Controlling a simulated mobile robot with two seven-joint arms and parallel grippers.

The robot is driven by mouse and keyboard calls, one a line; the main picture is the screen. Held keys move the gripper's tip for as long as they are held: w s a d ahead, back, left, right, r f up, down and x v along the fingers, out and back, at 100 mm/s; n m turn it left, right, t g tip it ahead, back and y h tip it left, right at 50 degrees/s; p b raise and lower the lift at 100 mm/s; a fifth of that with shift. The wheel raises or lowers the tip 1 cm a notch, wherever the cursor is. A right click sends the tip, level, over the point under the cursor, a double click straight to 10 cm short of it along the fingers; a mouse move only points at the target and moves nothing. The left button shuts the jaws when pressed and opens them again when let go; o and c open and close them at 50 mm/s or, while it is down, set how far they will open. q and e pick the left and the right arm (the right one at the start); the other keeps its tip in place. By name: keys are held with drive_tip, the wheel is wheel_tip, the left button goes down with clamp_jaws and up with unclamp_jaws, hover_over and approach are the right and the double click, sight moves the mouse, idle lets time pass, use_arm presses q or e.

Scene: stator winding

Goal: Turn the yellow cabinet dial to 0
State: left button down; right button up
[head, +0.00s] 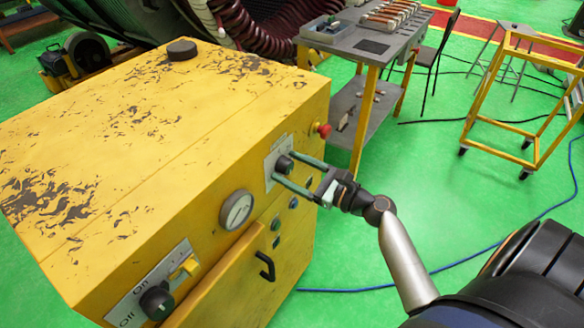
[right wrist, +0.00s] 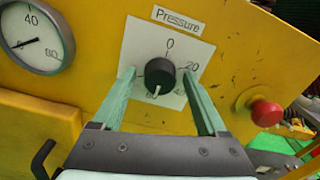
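The yellow cabinet (head: 130,130) fills the left of the head view. Its black pressure dial (right wrist: 160,76) sits on a white plate marked "Pressure", with 0 at the top and 20 at the right. The dial's white mark points down, away from the 0. In the head view the dial (head: 284,164) is small and partly covered. My right gripper (head: 292,170) is open, its two green fingers on either side of the dial; the fingers also show in the right wrist view (right wrist: 160,95), with gaps to the knob. My left gripper is not in view.
A round gauge (head: 237,210), a red button (head: 323,130), a black handle (head: 266,266) and an On/Off switch (head: 157,302) are on the cabinet front. A grey-topped table (head: 350,45) and a yellow cart (head: 500,100) stand behind.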

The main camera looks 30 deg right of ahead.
clamp_jaws()
idle(0.4)
drive_tip(key=shift+f+n, duration=0.1)
drive_tip(key=shift+n, duration=0.2)
